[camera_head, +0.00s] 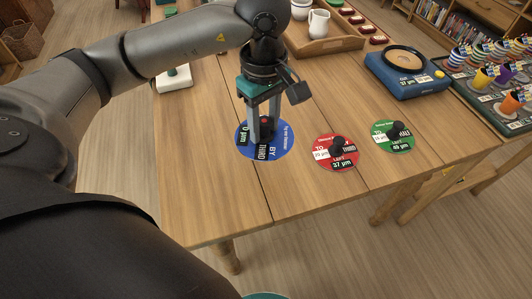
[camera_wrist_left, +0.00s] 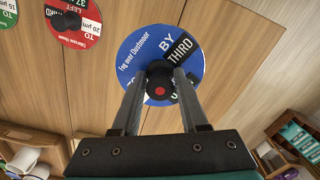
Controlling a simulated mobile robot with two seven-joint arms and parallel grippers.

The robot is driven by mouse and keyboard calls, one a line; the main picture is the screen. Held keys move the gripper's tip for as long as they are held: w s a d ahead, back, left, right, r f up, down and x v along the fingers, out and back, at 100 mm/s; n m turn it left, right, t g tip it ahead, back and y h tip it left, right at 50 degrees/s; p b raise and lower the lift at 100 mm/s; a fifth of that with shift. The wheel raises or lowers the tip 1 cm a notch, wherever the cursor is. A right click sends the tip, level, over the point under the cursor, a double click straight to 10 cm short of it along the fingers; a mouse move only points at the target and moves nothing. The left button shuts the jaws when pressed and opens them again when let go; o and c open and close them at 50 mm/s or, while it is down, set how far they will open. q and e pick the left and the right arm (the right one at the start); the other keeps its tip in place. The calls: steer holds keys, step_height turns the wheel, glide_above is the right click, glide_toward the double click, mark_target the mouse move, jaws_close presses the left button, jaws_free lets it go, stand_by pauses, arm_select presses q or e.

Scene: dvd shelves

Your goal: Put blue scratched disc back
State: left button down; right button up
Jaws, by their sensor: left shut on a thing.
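The blue disc (camera_head: 282,143) is at the left of a row of three discs on the wooden table. It has white lettering and a dark knob in its middle. My left gripper (camera_head: 265,136) points straight down over it, its fingers shut on the knob. The left wrist view also shows the blue disc (camera_wrist_left: 135,62) with the fingers on either side of its dark, red-tipped knob (camera_wrist_left: 160,88). I cannot tell whether the disc touches the table or is slightly raised. Scratches cannot be made out. My right gripper is not in view.
A red disc (camera_head: 328,160) and a green disc (camera_head: 388,146) lie to the right. Behind them stands a blue device (camera_head: 420,86) with a round top. A wooden tray (camera_head: 330,45) with a white pitcher (camera_head: 318,22) is at the back. The table's front is clear.

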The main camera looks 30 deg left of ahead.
arm_select(q)
steer(key=b, duration=0.2)
glide_above(265, 169)
step_height(265, 169, down, 7)
steer(key=shift+r, duration=0.1)
steer(key=shift+f+b, duration=0.35)
steer(key=shift+f, duration=2.15)
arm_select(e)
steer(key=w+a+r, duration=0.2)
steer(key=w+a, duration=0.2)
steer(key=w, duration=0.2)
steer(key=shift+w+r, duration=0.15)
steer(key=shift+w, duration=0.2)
arm_select(q)
steer(key=shift+f, duration=0.15)
steer(key=shift+c, duration=2.2)
jaws_free()
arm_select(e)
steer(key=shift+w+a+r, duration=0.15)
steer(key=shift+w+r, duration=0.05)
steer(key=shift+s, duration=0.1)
